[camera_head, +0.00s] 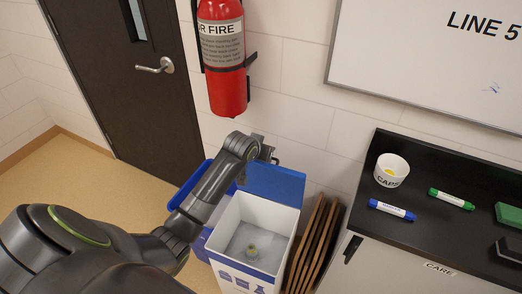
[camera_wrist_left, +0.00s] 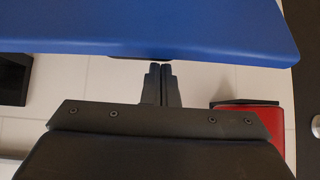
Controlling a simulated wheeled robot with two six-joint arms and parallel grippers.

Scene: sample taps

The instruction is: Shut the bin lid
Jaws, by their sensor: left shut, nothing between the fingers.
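The white bin (camera_head: 225,270) stands on the floor with its top open. Its blue lid (camera_head: 275,184) stands raised at the back edge. The lid's blue panel (camera_wrist_left: 150,28) also spans the top of the left wrist view. My left arm reaches over from the left, and its gripper (camera_head: 268,152) is at the lid's upper edge, on the wall side. In the left wrist view the two fingers (camera_wrist_left: 160,85) are together and empty, with their tips close to the lid; I cannot tell whether they touch it. My right gripper is not in view.
A blue container (camera_head: 186,190) stands behind left, partly hidden by my arm. Brown boards (camera_head: 313,245) lean right of the bin, beside a black-topped cabinet (camera_head: 425,228). A fire extinguisher (camera_head: 226,85) hangs on the wall above.

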